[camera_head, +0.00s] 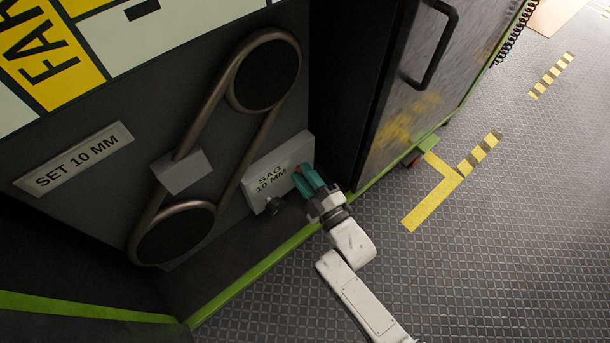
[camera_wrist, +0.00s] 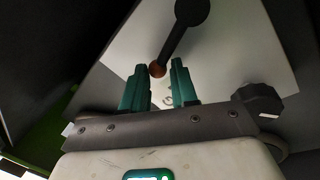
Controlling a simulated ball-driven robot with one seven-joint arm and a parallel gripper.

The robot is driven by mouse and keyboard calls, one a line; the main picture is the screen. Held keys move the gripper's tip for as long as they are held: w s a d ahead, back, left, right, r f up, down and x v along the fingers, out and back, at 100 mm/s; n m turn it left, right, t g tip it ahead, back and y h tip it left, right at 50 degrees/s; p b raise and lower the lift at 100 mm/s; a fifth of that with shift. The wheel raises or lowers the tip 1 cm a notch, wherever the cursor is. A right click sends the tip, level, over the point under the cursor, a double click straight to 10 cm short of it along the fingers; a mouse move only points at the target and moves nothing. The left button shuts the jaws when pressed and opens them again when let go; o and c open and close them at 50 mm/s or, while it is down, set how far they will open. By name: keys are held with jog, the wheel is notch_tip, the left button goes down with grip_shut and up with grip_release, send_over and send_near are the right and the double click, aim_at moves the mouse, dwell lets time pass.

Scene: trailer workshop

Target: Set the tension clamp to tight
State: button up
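A pale plate reading "SAG 10 MM" (camera_head: 278,172) sits low on the dark belt panel. In the wrist view, a black lever with a round end (camera_wrist: 180,32) lies over the pale plate and runs from a copper-coloured pivot (camera_wrist: 157,69) up and to the right. I take this lever to be the tension clamp; no tight mark is readable. My gripper (camera_head: 303,178) is at the plate's right side, and its teal fingers hide part of it. In the wrist view my gripper (camera_wrist: 158,68) is open, with the copper pivot showing between the fingertips. I cannot tell whether they touch it.
A belt (camera_head: 212,105) runs around two dark pulleys, past a grey block (camera_head: 182,172). A cabinet with a black handle (camera_head: 436,50) stands right. The metal floor (camera_head: 500,240) is clear.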

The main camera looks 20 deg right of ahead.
jog(key=o, duration=0.4)
jog(key=shift+s, duration=0.1)
jog(key=p+v, duration=0.2)
jog(key=v, duration=0.8)
jog(key=shift+s+p, duration=0.35)
jog(key=shift+d+f, duration=0.1)
jog(key=d+f+m+g+h, duration=0.2)
jog(key=d+m+g+h, duration=0.2)
jog(key=d+m+g, duration=0.4)
jog(key=s+d+r+m+g, duration=0.1)
jog(key=s+r+m+g, duration=0.3)
jog(key=s, duration=0.5)
jog(key=s+d+r+m+g, duration=0.1)
jog(key=s+r+m+g, duration=0.15)
jog(key=s+g, duration=0.45)
notch_tip(320, 180, up, 36)
jog(key=s+p, duration=0.1)
jog(key=p, duration=3.5)
jog(key=shift+r+n+t, duration=0.15)
jog(key=shift+n+t, duration=0.15)
jog(key=shift+n, duration=0.15)
